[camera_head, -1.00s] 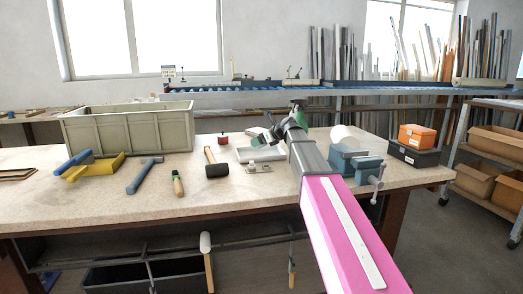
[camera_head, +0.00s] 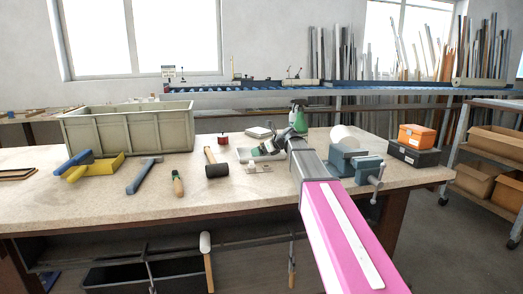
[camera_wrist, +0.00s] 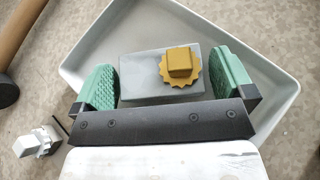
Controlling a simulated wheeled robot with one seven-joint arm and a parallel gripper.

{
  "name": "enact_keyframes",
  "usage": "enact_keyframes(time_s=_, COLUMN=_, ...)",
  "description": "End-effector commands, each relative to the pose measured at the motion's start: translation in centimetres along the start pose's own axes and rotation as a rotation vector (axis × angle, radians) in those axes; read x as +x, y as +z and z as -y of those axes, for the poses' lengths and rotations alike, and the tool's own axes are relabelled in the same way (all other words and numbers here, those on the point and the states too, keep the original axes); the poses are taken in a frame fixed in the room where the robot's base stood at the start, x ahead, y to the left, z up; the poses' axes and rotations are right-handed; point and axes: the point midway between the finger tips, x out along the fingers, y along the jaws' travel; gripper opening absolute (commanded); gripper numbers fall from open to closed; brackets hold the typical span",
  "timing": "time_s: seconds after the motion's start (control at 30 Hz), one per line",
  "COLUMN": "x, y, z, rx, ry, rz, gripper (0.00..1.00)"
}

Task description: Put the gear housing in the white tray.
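The gear housing (camera_wrist: 145,79) is a grey block with a yellow toothed gear and square boss on its top face. In the wrist view it sits between the green finger pads of my gripper (camera_wrist: 165,82), which appears shut on it; a thin gap may show at the right pad. The white tray (camera_wrist: 268,84) is below and around the housing. Whether the housing touches the tray floor is unclear. In the head view my gripper (camera_head: 262,150) is low over the tray (camera_head: 243,155), and the housing is mostly hidden by it.
A small pale metal part (camera_head: 259,167) lies just in front of the tray. A mallet (camera_head: 216,168) is left of it, a blue vise (camera_head: 352,163) right. A green spray bottle (camera_head: 298,116) and a red-topped item (camera_head: 223,138) stand behind. A large bin (camera_head: 130,130) is at left.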

Motion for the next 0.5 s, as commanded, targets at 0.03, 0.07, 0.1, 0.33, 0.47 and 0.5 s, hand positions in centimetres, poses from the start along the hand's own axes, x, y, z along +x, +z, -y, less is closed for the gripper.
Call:
enact_keyframes(time_s=0.03, x=0.0, y=0.0, z=0.0, rx=0.000, ry=0.000, rz=0.000, gripper=1.00)
enact_keyframes(time_s=0.07, x=0.0, y=0.0, z=0.0, rx=0.000, ry=0.000, rz=0.000, gripper=1.00)
enact_keyframes(time_s=0.1, x=0.0, y=0.0, z=0.0, rx=0.000, ry=0.000, rz=0.000, gripper=1.00)
enact_keyframes(time_s=0.33, x=-1.0, y=0.2, z=-0.1, rx=0.000, ry=-0.001, rz=0.000, gripper=1.00)
enact_keyframes(time_s=0.47, x=-3.1, y=0.1, z=-0.1, rx=0.000, ry=-0.002, rz=0.000, gripper=1.00)
enact_keyframes(time_s=0.5, x=-4.0, y=0.1, z=-0.1, rx=0.000, ry=-0.002, rz=0.000, gripper=1.00)
